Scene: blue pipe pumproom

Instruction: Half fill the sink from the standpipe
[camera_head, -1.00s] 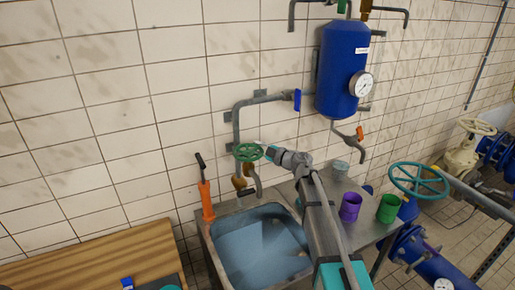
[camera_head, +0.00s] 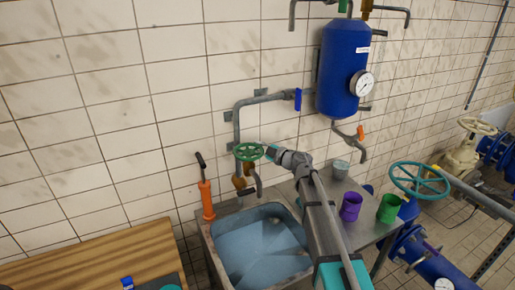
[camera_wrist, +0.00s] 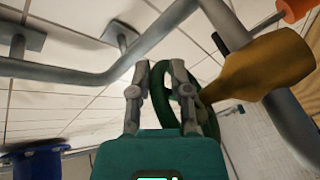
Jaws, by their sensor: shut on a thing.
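The green handwheel (camera_head: 246,152) of the standpipe is on the wall pipe above the sink. My gripper (camera_head: 270,152) is shut on the right side of its rim. In the wrist view, my gripper's two fingers (camera_wrist: 172,72) close around the green rim (camera_wrist: 187,92), beside the brass valve body (camera_wrist: 262,68). The standpipe spout (camera_head: 256,182) points down over the back of the steel sink (camera_head: 207,238). The sink holds a pale blue surface that looks like water (camera_head: 258,250). I cannot make out a stream from the spout or the exact depth.
A purple cup (camera_head: 350,207), a green cup (camera_head: 391,208) and a grey cup (camera_head: 340,169) stand on the right counter. A blue tank (camera_head: 342,70) hangs above. A wooden bench (camera_head: 90,262) is front left.

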